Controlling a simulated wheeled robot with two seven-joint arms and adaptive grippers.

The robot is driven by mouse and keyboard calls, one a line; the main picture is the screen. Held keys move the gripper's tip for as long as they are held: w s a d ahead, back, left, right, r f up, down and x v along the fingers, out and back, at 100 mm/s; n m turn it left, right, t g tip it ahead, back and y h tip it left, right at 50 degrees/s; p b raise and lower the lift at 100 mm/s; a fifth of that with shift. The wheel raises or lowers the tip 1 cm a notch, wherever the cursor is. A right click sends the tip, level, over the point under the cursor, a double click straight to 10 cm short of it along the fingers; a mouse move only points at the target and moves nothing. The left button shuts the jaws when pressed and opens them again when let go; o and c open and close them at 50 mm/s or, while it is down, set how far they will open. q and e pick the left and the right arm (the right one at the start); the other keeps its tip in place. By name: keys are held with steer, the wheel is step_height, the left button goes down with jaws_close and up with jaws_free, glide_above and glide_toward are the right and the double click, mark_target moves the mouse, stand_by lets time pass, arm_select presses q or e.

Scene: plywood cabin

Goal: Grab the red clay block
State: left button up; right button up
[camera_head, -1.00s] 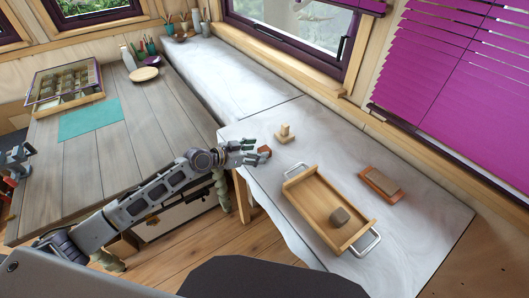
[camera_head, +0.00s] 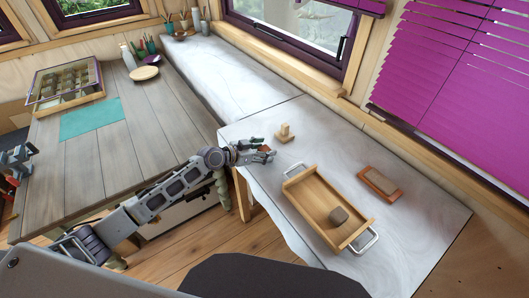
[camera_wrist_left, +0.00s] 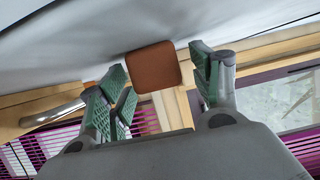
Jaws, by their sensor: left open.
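The red clay block (camera_wrist_left: 153,67) is a small rounded brown-red block. In the left wrist view it shows between the two fingers of my left gripper (camera_wrist_left: 158,72), with clear space on its left and right. In the head view my left gripper (camera_head: 265,149) is over the left edge of the white-covered table and hides most of the block (camera_head: 264,151). The gripper is open, its fingers to either side of the block. I cannot tell whether any finger touches it. My right gripper is not in view.
A small wooden piece (camera_head: 284,132) stands just beyond the gripper. A reddish board (camera_head: 371,189) carries a tan block (camera_head: 383,179). The white tabletop (camera_head: 420,225) is bare at right.

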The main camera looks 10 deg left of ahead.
arm_select(q)
steer(key=c, duration=1.2)
steer(key=shift+r, duration=0.15)
steer(key=shift+r+b, duration=0.35)
steer(key=shift+r, duration=4.55)
